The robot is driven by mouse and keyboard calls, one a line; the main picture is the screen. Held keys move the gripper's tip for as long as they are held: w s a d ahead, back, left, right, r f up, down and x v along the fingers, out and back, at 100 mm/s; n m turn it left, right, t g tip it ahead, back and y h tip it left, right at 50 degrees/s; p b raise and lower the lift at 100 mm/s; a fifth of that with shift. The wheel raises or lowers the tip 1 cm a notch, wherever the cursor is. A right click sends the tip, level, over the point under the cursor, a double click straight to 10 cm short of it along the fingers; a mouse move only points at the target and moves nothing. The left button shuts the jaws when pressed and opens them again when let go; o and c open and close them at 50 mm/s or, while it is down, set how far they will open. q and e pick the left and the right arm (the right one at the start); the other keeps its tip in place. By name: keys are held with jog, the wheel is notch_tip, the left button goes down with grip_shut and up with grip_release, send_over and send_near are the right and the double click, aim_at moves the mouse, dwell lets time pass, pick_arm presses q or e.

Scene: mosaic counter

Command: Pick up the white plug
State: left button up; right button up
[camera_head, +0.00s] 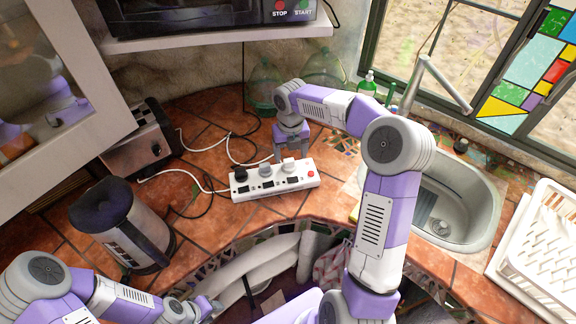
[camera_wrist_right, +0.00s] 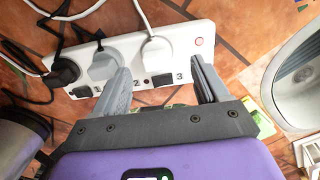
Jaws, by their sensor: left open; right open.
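The white plug (camera_wrist_right: 158,56) sits upright in the power strip (camera_wrist_right: 202,36), at the socket marked 3, with a white cord. In the head view the white plug (camera_head: 289,168) is the rightmost of the plugs on the strip (camera_head: 307,181). My right gripper (camera_wrist_right: 159,66) is open. In the wrist view its fingers lie on either side of the white plug, and the left finger passes close to the grey plug (camera_wrist_right: 103,66). In the head view my right gripper (camera_head: 291,156) is just behind and above the strip. My left gripper (camera_head: 211,306) is low at the left, away from the strip.
A black plug (camera_wrist_right: 65,71) is at the strip's left end. A toaster (camera_head: 140,143) and a kettle (camera_head: 125,228) stand left. A sink (camera_head: 462,199) and dish rack (camera_head: 548,235) are right. Cords lie on the tiles left of the strip.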

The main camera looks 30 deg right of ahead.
aim_at(289, 160)
jog(key=f, duration=0.2)
jog(key=f+b, duration=0.1)
jog(key=f, duration=0.1)
jog(key=shift+a+f, duration=0.2)
jog(key=shift+f, duration=0.1)
jog(key=c, duration=1.2)
